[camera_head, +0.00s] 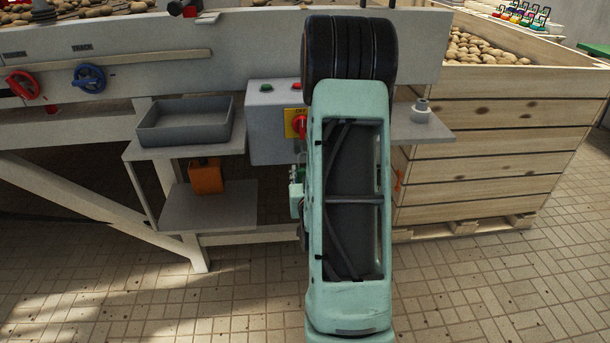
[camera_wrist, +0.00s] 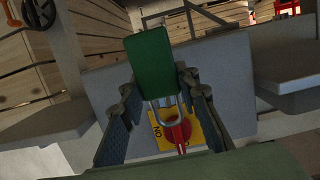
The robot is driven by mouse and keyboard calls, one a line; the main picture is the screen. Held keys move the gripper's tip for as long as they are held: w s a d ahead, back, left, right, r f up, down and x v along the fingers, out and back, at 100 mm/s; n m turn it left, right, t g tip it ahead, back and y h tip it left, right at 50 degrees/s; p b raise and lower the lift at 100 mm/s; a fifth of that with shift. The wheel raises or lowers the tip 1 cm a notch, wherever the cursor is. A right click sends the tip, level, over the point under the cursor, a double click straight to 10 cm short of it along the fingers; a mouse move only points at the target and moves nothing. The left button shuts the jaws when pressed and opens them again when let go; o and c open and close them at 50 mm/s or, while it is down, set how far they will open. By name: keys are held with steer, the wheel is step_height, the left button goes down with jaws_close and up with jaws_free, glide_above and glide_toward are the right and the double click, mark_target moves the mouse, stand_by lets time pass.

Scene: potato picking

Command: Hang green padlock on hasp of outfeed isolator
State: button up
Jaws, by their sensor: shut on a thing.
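The green padlock (camera_wrist: 152,62) is between the two fingers of my gripper (camera_wrist: 155,88) in the wrist view, and the gripper is shut on it. Its metal shackle (camera_wrist: 158,112) points toward the outfeed isolator and overlaps the red switch handle (camera_wrist: 180,135) in that view. I cannot tell whether the shackle passes through the hasp. The isolator's yellow plate (camera_wrist: 210,128) lies behind the shackle. In the head view, the grey isolator box (camera_head: 268,150) with its yellow plate (camera_head: 290,123) and red switch (camera_head: 300,127) is partly hidden by my arm.
A grey tray (camera_head: 152,133) stands on a shelf left of the isolator, with an orange object (camera_head: 206,177) on the shelf below. A small shelf (camera_head: 435,134) with a grey cylinder (camera_head: 421,112) is to the right. A wooden potato crate (camera_head: 490,150) stands beyond it.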

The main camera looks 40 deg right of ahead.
steer(key=shift+f+b+x, duration=0.2)
steer(key=shift+b+x, duration=0.15)
steer(key=shift+x, duration=0.65)
steer(key=shift+f+b+x, duration=0.15)
steer(key=shift+b+x, duration=0.2)
steer(key=shift+x, duration=0.65)
steer(key=o, duration=1.3)
steer(key=shift+a, duration=0.1)
